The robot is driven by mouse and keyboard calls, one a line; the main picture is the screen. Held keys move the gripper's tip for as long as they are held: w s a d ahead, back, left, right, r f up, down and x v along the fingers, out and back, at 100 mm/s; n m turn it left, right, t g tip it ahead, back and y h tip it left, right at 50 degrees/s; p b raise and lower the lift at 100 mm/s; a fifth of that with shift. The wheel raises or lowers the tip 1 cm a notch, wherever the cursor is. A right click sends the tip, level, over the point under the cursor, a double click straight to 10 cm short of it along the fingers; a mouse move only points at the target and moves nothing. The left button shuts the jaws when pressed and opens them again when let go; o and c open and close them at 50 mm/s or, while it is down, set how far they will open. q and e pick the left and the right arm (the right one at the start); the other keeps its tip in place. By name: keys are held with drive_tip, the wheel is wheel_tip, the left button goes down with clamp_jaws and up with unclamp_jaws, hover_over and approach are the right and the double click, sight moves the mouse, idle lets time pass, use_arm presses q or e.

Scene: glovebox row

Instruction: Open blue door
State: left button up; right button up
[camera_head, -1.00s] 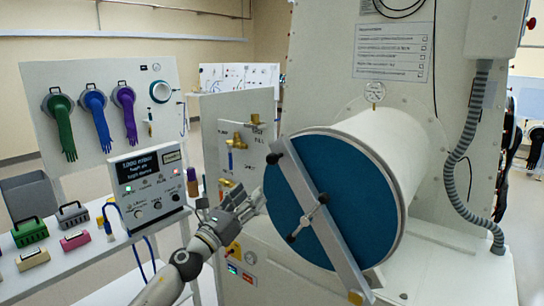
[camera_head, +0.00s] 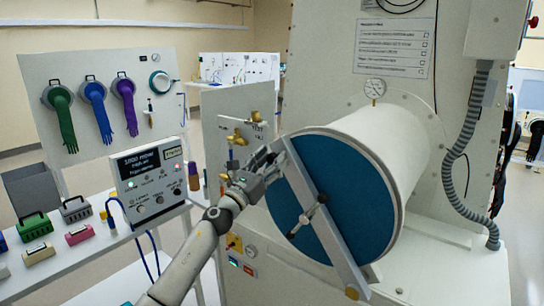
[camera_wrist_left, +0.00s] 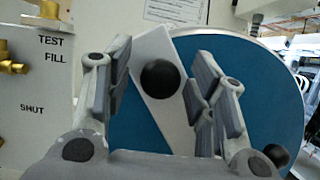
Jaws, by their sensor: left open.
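The blue door (camera_head: 285,210) is a round disc closing the end of a white cylinder on the right. A grey bar (camera_head: 325,220) crosses it diagonally, with a dark-knobbed handle (camera_head: 306,215) at its centre. My left gripper (camera_head: 275,158) is at the bar's upper left end. In the left wrist view, the open left gripper (camera_wrist_left: 160,85) has one finger on each side of the bar (camera_wrist_left: 158,50) and a black knob (camera_wrist_left: 160,77). I cannot tell whether the fingers touch them. The blue door (camera_wrist_left: 225,45) fills the background there. My right gripper is not in view.
A panel with brass valves (camera_head: 237,138) stands close to the left gripper. A control box (camera_head: 150,180) and small coloured cases (camera_head: 34,226) sit on a bench at left. Gloves hang on a board (camera_head: 90,65) behind. A gauge (camera_head: 375,88) stands above the cylinder.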

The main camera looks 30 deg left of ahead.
use_arm(q)
drive_tip(key=shift+w+r, duration=0.1)
drive_tip(key=shift+w, duration=0.15)
clamp_jaws()
drive_tip(key=shift+r, duration=0.1)
idle(0.3)
